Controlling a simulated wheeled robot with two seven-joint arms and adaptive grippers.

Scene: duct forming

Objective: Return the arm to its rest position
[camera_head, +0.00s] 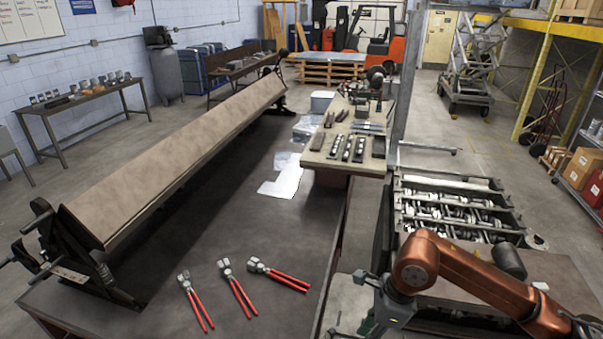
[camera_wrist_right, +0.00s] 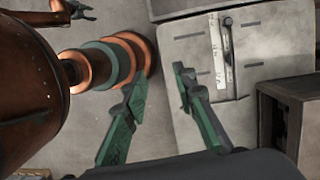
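My right arm, copper-coloured, comes in from the lower right in the head view and bends down over the right side. Its gripper (camera_head: 368,324) is small, dark and partly hidden at the bottom edge there. In the right wrist view the two green fingers of this right gripper (camera_wrist_right: 163,88) stand well apart with nothing between them. Below and beyond them is a grey surface. No left arm shows in the head view. A small dark clawed end on a copper link, possibly my left gripper (camera_wrist_right: 76,11), shows at the top left of the wrist view; its fingers are too small to read.
Three red-handled pliers (camera_head: 236,289) lie on the dark workbench (camera_head: 285,240). A long sheet-metal brake (camera_head: 185,150) lines its left side. A small tool table (camera_head: 318,163) stands beyond, and a bin of metal parts (camera_head: 450,212) is behind my right arm.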

